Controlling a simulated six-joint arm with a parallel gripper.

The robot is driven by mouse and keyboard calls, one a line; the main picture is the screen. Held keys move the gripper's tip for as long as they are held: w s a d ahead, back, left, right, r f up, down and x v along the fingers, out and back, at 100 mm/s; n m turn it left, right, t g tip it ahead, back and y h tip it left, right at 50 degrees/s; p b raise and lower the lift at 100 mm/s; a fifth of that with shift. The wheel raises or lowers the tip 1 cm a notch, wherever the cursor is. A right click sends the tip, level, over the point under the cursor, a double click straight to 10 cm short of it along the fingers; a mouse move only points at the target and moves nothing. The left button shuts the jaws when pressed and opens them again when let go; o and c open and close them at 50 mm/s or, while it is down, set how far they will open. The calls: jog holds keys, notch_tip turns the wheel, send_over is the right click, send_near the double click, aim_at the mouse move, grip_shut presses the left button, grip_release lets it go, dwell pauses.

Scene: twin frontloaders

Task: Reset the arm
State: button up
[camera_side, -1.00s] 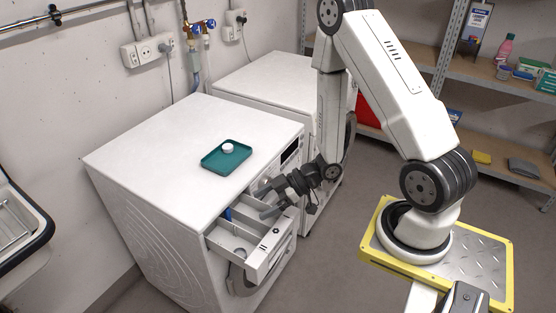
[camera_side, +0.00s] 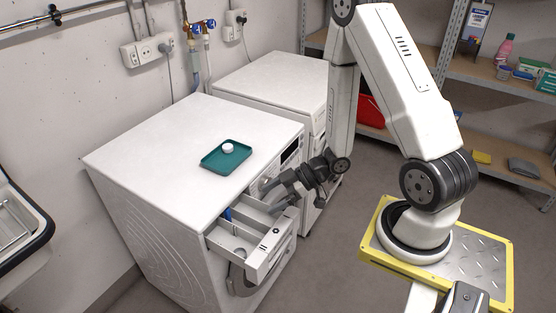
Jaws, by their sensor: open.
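My gripper (camera_side: 270,198) is open, its fingers pointing left, just above the right end of the pulled-out detergent drawer (camera_side: 262,262). I see nothing between its fingers. The drawer sticks out of the front of the near white washing machine (camera_side: 160,150) and has several compartments, with a blue part (camera_side: 228,214) inside on the left. My gripper hides part of the drawer's right side and part of the machine's control panel.
A teal tray (camera_side: 212,164) with a small white round item (camera_side: 228,148) lies on the near machine. A second white machine (camera_side: 275,80) stands behind. A metal shelf (camera_side: 500,80) with goods and a red bin (camera_side: 371,112) are at the back right. Grey floor is clear between.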

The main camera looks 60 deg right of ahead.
jog(key=w+d+r+m+g+h, duration=0.2)
jog(key=w+d+r+m+h, duration=0.15)
jog(key=h, duration=0.45)
jog(key=s+a+r+m+g, duration=0.4)
jog(key=s+a+r+m, duration=0.1)
jog(key=s+r, duration=0.1)
jog(key=shift+s+a+r, duration=0.2)
jog(key=shift+s+a, duration=0.1)
jog(key=shift+s, duration=0.15)
